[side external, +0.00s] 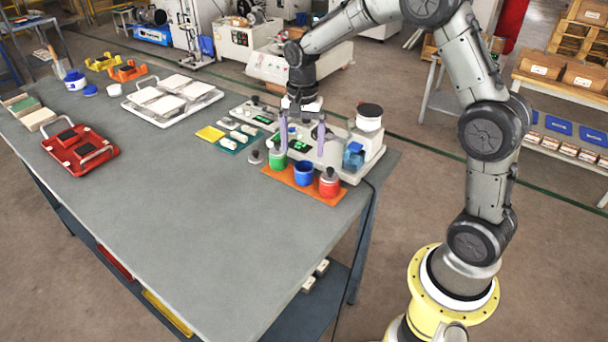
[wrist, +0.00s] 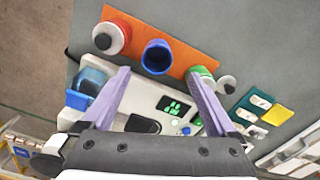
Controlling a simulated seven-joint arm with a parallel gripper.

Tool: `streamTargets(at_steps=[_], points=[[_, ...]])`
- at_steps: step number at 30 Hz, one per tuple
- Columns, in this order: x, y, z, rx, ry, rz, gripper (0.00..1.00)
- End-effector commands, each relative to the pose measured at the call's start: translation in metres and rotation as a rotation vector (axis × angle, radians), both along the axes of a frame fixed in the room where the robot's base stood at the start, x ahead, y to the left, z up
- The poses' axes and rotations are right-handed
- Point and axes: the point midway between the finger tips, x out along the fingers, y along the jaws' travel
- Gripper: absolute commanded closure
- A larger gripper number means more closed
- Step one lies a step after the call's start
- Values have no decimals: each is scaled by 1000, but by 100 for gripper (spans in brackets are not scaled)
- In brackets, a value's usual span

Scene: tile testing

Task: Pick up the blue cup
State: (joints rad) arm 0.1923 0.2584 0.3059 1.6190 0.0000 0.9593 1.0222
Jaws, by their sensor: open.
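The blue cup (side external: 304,174) stands upright on an orange mat (side external: 286,178), between a green cup (side external: 277,163) and a red cup (side external: 329,185). In the wrist view the blue cup (wrist: 157,57) shows an open, dark top, with the red cup (wrist: 110,38) to its left and the green cup (wrist: 201,75) partly hidden to its right. My gripper (side external: 302,156) points down near the blue cup, its two pale purple fingers apart and empty. In the wrist view my gripper (wrist: 156,73) has the blue cup just beyond its fingertips, roughly midway between them.
A pale testing machine (side external: 352,142) stands close behind the cups, with a blue container (side external: 353,155) at its right. A teal board (side external: 237,139) with small white pieces and a yellow tile (side external: 210,133) lies to the left. The grey table (side external: 190,220) is clear in front.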

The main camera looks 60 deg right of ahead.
Motion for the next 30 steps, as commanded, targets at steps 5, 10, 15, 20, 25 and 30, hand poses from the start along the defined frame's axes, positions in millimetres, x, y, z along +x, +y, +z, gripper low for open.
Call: streamTargets(at_steps=[5, 10, 15, 20, 25, 30], points=[[0, 0, -21, 0, 0, 1, 7], [-2, 1, -31, 1, 1, 1, 7], [-7, 3, -55, 1, 4, 1, 7], [-6, 3, -73, 0, 1, 1, 7], [-6, 3, -77, -1, -1, 1, 7], [-6, 3, -77, -1, -1, 1, 14]])
